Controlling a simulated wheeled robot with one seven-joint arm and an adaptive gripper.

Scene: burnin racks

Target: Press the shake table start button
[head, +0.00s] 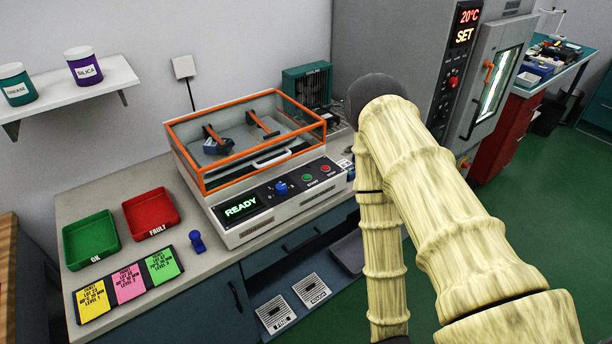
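The shake table (222,210) stands on the bench in the middle of the head view, a white box with an orange-framed clear enclosure (170,127) on top. The small label by the green button appears to read START. My arm, in a pale ribbed cover, fills the right side, right of the panel, and leaves both buttons visible. My gripper cannot be made out.
A green OK tray (91,240), a red FAULT tray (151,214), coloured cards (128,284) and a small blue object (197,241) lie left on the bench. A tall grey oven (497,60) reading 20°C stands behind my arm. Green floor (560,190) is open at right.

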